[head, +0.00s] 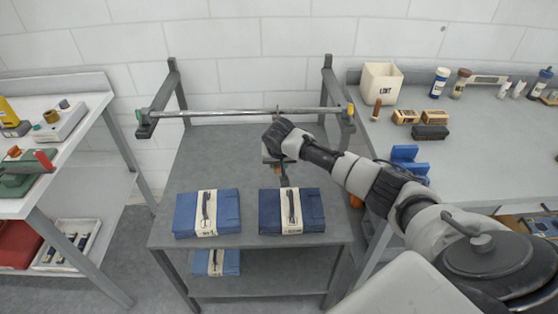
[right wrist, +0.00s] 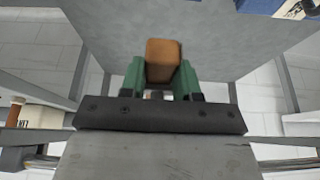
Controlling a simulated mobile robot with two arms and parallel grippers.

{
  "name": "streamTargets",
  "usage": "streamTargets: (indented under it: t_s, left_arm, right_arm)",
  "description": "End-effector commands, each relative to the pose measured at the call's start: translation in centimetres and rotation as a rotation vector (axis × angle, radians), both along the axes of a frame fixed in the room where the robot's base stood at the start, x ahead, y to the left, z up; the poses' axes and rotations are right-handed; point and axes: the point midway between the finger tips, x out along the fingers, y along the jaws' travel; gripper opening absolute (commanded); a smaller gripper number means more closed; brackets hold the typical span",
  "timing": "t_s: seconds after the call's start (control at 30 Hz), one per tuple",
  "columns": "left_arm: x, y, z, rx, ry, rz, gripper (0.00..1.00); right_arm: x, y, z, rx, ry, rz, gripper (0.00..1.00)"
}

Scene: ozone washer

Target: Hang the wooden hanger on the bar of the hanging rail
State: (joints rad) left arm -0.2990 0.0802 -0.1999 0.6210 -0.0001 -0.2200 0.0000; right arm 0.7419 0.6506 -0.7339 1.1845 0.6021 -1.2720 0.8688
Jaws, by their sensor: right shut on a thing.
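The hanging rail's metal bar (head: 215,113) runs left to right between two dark grey posts at the back of the grey table. My right gripper (head: 280,170) is in front of and below the bar, near its middle. In the right wrist view its green fingers (right wrist: 162,80) are shut on a brown wooden piece (right wrist: 164,55) of the hanger. Most of the hanger is hidden by my arm in the head view. A thin upright piece shows at the bar just above my wrist; I cannot tell if it is the hook or whether it touches the bar. My left gripper is not in view.
Two blue cases (head: 184,214) (head: 318,211) lie on the front of the grey table (head: 200,160), below my right gripper. A side bench (head: 480,140) with a white bin (head: 381,83) and bottles stands right. Another bench (head: 80,140) stands left. The bar's left half is clear.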

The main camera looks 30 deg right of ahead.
Motion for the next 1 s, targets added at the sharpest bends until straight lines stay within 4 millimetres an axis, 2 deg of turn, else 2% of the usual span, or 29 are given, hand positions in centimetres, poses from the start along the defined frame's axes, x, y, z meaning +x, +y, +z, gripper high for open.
streamTargets:
  t_s: [0.17,0.2,0.37,0.73,0.87,1.0]
  left_arm:
    - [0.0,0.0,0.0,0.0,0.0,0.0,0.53]
    - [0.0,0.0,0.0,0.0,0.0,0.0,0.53]
    - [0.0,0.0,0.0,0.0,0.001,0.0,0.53]
    - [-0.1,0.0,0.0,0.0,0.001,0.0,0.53]
    - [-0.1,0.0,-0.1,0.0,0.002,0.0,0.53]
    - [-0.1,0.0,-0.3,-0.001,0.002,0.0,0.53]
  right_arm:
    - [0.0,0.0,0.1,0.0,-0.001,0.0,0.0]
    - [0.0,0.0,0.1,0.0,-0.001,0.0,0.38]
    - [0.0,0.0,0.1,-0.001,-0.001,0.0,0.61]
    - [-0.2,0.1,0.5,0.0,0.0,-0.001,0.61]
    - [-0.8,0.5,2.2,0.001,-0.003,0.001,0.61]
    - [-1.7,1.1,4.9,0.0,-0.004,0.002,0.61]
